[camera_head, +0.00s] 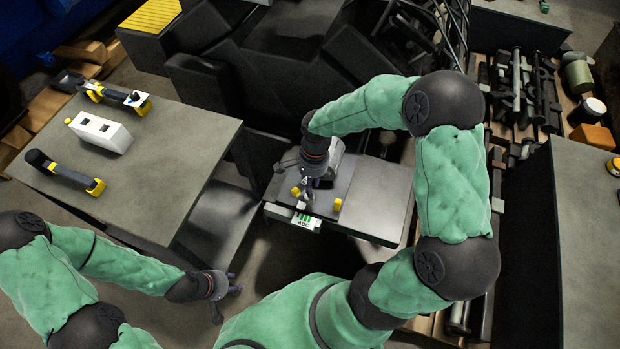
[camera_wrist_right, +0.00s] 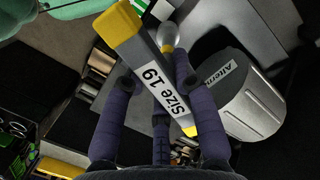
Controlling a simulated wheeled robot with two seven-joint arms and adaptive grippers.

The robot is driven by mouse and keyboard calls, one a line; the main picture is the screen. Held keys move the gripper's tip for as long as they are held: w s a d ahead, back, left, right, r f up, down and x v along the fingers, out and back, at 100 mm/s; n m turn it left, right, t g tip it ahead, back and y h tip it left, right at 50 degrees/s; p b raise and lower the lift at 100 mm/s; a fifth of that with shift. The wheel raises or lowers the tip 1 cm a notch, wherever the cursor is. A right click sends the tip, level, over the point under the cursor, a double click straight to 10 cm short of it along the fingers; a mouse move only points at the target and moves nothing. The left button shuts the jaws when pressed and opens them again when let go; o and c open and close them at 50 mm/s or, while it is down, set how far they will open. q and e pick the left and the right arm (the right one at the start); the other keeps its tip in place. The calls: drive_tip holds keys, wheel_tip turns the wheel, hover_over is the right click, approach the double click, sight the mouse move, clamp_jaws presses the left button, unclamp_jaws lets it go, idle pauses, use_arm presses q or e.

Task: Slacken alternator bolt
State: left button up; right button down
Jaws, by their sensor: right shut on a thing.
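My right gripper (camera_head: 307,198) points down over the grey stand in the middle of the head view. In the right wrist view its purple fingers (camera_wrist_right: 158,85) are shut on a grey wrench with yellow ends (camera_wrist_right: 150,75), labelled "Size 19". The alternator (camera_wrist_right: 250,105), a light grey cylinder with a partly hidden label, lies right of the wrench. A rounded yellow-tipped part (camera_wrist_right: 168,38) shows beside the wrench; I cannot tell whether it is the bolt or whether the wrench touches it. My left gripper (camera_head: 228,301) appears open and empty, low in the head view.
A rack of metal parts (camera_head: 520,85) is at right. Floor shows between table and stand.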

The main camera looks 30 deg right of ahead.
drive_tip(key=n, duration=0.2)
drive_tip(key=n+p, duration=0.1)
drive_tip(key=n, duration=0.1)
drive_tip(key=shift+w+r, duration=0.15)
drive_tip(key=n+p, duration=0.1)
drive_tip(key=n, duration=0.2)
drive_tip(key=shift+w+d+n+g+h, duration=0.1)
drive_tip(key=shift+n+g+h, duration=0.2)
drive_tip(key=shift+n+g, duration=0.1)
drive_tip(key=n+p, duration=0.2)
drive_tip(key=n, duration=0.3)
drive_tip(key=shift+w+r+n+h, duration=0.1)
drive_tip(key=shift+n+h, duration=0.2)
drive_tip(key=shift+n, duration=0.4)
drive_tip(key=c, duration=1.6)
unclamp_jaws()
drive_tip(key=shift+c, duration=0.2)
clamp_jaws()
